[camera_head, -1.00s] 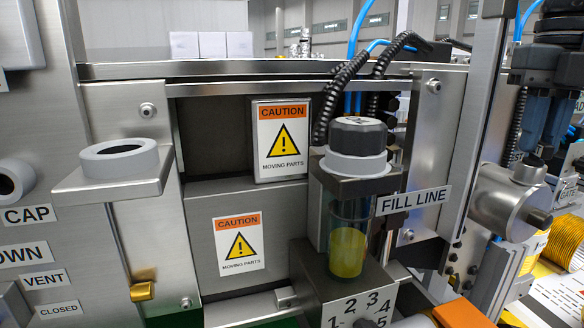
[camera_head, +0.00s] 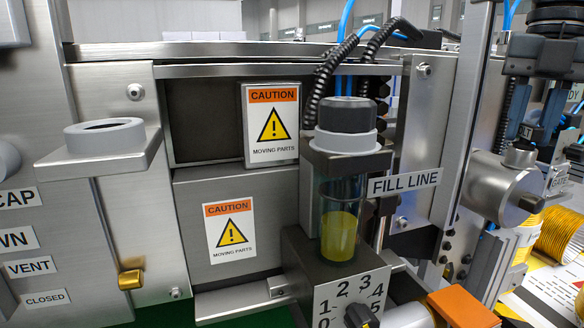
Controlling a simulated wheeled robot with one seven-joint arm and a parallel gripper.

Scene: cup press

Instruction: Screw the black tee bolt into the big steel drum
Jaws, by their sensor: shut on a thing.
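The big steel drum (camera_head: 488,188) is a shiny cylinder lying on its side at the right, with a small raised boss (camera_head: 519,157) on top and a dark stub (camera_head: 533,203) at its near end. My gripper (camera_head: 527,132) comes down from the top right corner, its grey-blue fingers pointing down just above the boss. It is shut on the black tee bolt, of which only a small dark bit seems to show between the fingertips and the boss. Whether the bolt touches the boss or sits in it I cannot tell.
Left of the drum stand a steel post and a FILL LINE label (camera_head: 403,183). A black-capped sight glass (camera_head: 340,215) stands over a numbered dial (camera_head: 350,300). A yellow coil (camera_head: 560,233) and an orange block (camera_head: 462,306) lie at the lower right.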

